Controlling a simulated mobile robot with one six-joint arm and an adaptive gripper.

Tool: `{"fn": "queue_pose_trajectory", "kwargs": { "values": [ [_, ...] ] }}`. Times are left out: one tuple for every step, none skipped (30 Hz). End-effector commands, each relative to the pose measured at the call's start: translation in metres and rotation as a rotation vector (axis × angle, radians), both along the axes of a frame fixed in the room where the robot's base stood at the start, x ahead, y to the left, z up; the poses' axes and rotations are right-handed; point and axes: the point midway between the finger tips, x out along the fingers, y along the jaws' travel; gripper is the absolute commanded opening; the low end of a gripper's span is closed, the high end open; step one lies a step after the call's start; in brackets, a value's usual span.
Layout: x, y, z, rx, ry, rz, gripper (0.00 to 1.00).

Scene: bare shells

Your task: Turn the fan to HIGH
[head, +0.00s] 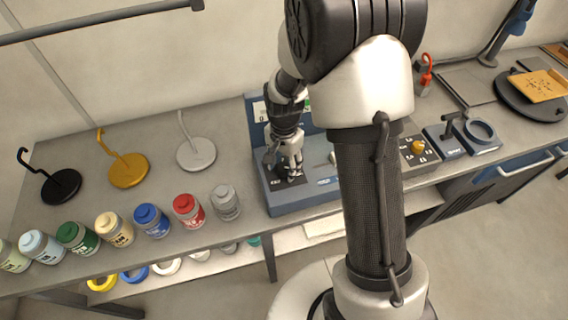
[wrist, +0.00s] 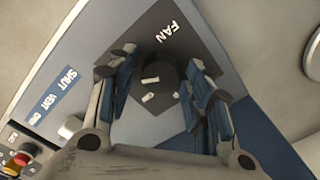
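A dark round fan knob (wrist: 161,76) sits on a dark square plate marked FAN (wrist: 168,32) in the wrist view. Small pale marks lie beside the knob; I cannot read them or tell its setting. The plate is on a blue-grey console (head: 310,197) on the bench. My gripper (wrist: 163,72) is open, pointing down at the console, with one finger on each side of the knob. A gap shows between the left finger and the knob; the right finger is close, and I cannot tell if it touches. In the head view my gripper (head: 288,172) hides the knob.
In the wrist view, a panel label (wrist: 54,95) and a red button (wrist: 22,158) lie to the left. A box with a yellow knob (head: 418,147) stands right of my arm. Several bottles, including a red one (head: 187,209), line the bench front at left.

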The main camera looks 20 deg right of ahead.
Motion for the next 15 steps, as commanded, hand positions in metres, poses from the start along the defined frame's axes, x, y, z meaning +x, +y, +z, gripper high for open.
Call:
{"fn": "queue_pose_trajectory", "kwargs": {
  "values": [
    [0.0, 0.0, 0.0, 0.0, 0.0, 0.001, 0.52],
    [0.0, 0.0, 0.0, 0.0, 0.0, 0.001, 0.54],
    [0.0, 0.0, 0.0, 0.0, 0.0, 0.001, 0.54],
    [0.0, 0.0, 0.0, 0.0, 0.0, 0.001, 0.54],
    [0.0, 0.0, 0.0, 0.0, 0.0, 0.001, 0.54],
    [0.0, 0.0, 0.0, 0.0, 0.0, 0.001, 0.54],
    [0.0, 0.0, 0.0, 0.0, 0.0, 0.001, 0.54],
    [0.0, 0.0, 0.0, 0.0, 0.0, 0.001, 0.54],
    [0.0, 0.0, 0.0, 0.0, 0.0, 0.001, 0.54],
    [0.0, 0.0, 0.0, 0.0, 0.0, 0.001, 0.54],
    [0.0, 0.0, 0.001, 0.0, 0.0, 0.001, 0.54],
    [0.0, 0.0, 0.002, 0.0, 0.0, 0.001, 0.54],
    [0.0, 0.0, 0.004, 0.0, -0.001, 0.001, 0.54],
    [0.001, 0.0, 0.006, 0.0, -0.001, 0.001, 0.54],
    [0.001, 0.0, 0.011, 0.0, -0.004, 0.001, 0.54]
  ]
}}
